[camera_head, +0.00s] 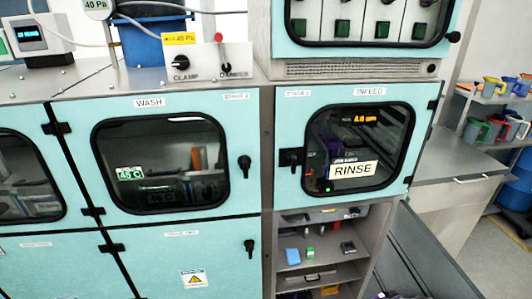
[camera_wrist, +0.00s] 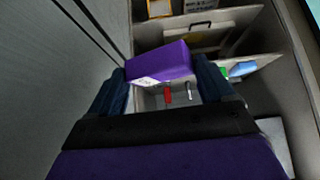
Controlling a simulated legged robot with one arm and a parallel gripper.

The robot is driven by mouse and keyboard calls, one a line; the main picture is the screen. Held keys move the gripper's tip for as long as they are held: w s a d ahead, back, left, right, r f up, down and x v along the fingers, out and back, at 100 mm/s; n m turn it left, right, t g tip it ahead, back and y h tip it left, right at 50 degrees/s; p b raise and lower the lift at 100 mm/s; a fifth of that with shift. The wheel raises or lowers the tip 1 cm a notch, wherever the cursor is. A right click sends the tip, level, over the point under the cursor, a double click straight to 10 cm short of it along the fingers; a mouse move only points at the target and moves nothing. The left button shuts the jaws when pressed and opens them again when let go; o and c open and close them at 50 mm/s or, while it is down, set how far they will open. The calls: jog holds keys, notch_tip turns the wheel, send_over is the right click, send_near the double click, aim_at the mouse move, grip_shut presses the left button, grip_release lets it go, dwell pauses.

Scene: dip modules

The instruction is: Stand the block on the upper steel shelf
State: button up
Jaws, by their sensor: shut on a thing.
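A purple block (camera_wrist: 160,62) with a small white label on its lower edge sits between the dark blue fingers of my gripper (camera_wrist: 160,78) in the wrist view. The gripper is shut on it and the block looks tilted. Steel shelves (camera_wrist: 215,42) lie beyond the block in the wrist view. In the head view, the open steel shelves (camera_head: 318,272) stand below the infeed cabinet. I cannot make out my gripper or the held block clearly in the head view.
A blue box (camera_head: 292,256), a green item (camera_head: 310,254) and a black item (camera_head: 348,248) stand on one shelf. Small red (camera_wrist: 168,96) and grey parts show below the block in the wrist view. A grey wall runs close along its left side.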

jog(key=shift+s+d+r, duration=0.1)
jog(key=shift+r, duration=0.2)
jog(key=shift+w+d+r, duration=0.1)
jog(key=shift+w+r, duration=0.05)
jog(key=shift+r, duration=0.45)
jog(key=shift+w+r, duration=0.15)
jog(key=shift+r, duration=0.4)
jog(key=w+a+r, duration=0.2)
jog(key=r, duration=0.5)
jog(key=w+a+r+m, duration=0.1)
jog(key=w+a+r, duration=0.1)
jog(key=r, duration=0.4)
jog(key=shift+w+a+r+h+b, duration=0.2)
jog(key=shift+w+r+h+b, duration=0.15)
jog(key=shift+w, duration=0.25)
jog(key=shift+w+a+r, duration=0.15)
jog(key=shift+a+r, duration=0.15)
jog(key=shift+r, duration=0.25)
jog(key=shift+w+a+r, duration=0.1)
jog(key=shift+a+r, duration=0.2)
jog(key=shift+r, duration=0.2)
